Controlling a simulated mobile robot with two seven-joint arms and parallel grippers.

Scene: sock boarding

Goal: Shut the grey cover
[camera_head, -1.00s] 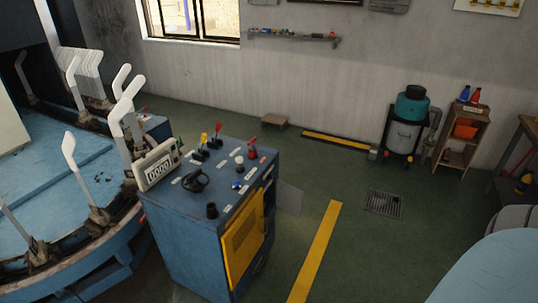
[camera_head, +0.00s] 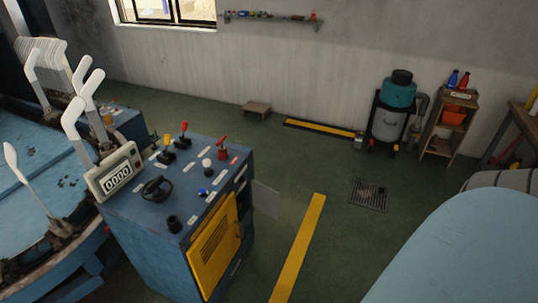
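A grey cover (camera_head: 266,199) stands out from the right side of the blue control cabinet (camera_head: 150,255). It is a thin flat panel, swung open away from the cabinet. Its near edge is close to the yellow vented door (camera_head: 214,246) on the same side. The cabinet edge partly hides where the cover is attached, and the opening behind it is hard to make out. Neither of my grippers is in view.
The cabinet top carries a counter (camera_head: 118,172), knobs and levers. The sock machine (camera_head: 30,220) with white upright forms is at left. A yellow floor stripe (camera_head: 299,248) and drain grate (camera_head: 369,194) lie right of the cabinet. The floor there is clear.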

